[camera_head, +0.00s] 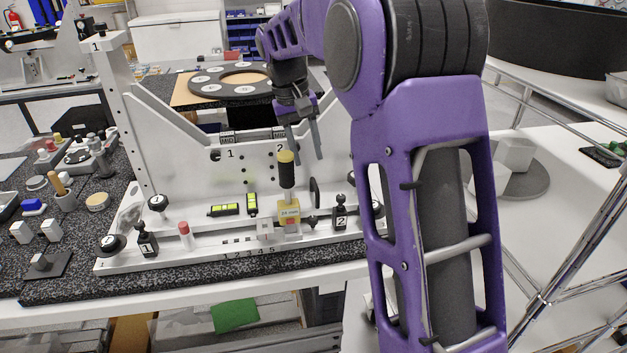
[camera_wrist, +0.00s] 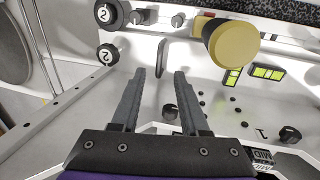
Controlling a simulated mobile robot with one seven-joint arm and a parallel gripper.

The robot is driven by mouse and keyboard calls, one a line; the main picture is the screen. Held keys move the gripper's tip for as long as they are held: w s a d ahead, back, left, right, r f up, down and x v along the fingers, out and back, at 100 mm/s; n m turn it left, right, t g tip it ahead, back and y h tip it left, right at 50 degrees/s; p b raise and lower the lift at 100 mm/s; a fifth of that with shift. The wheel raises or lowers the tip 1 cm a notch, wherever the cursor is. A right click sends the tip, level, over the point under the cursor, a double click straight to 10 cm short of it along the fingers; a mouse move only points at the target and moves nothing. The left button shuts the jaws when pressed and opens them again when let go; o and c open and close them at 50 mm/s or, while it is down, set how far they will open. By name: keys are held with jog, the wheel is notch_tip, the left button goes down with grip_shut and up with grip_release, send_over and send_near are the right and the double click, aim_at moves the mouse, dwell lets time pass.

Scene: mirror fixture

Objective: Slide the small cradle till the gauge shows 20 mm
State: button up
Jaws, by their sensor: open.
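A small yellowish block (camera_head: 289,211) sits on the white fixture's lower rail. A black handle with a yellow top (camera_head: 287,168) stands upright on it. Its front label is too small to read surely. I cannot tell whether this block is the small cradle or the gauge. In the wrist view the yellow top (camera_wrist: 233,43) is at upper right. A clear, pinkish piece (camera_head: 265,229) is beside the block, above a numbered strip (camera_head: 250,253). My gripper (camera_head: 306,157) is open and empty, above and right of the handle, apart from it. Its fingers (camera_wrist: 159,73) show apart in the wrist view.
A red-capped pin (camera_head: 185,235) and green-yellow levels (camera_head: 224,210) are left of the block.

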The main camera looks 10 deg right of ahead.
aim_at(315, 186)
jog(key=f, duration=0.2)
jog(key=d+f, duration=0.1)
jog(key=f, duration=0.4)
jog(key=shift+d+f+b, duration=0.3)
grip_shut()
dwell(1.0)
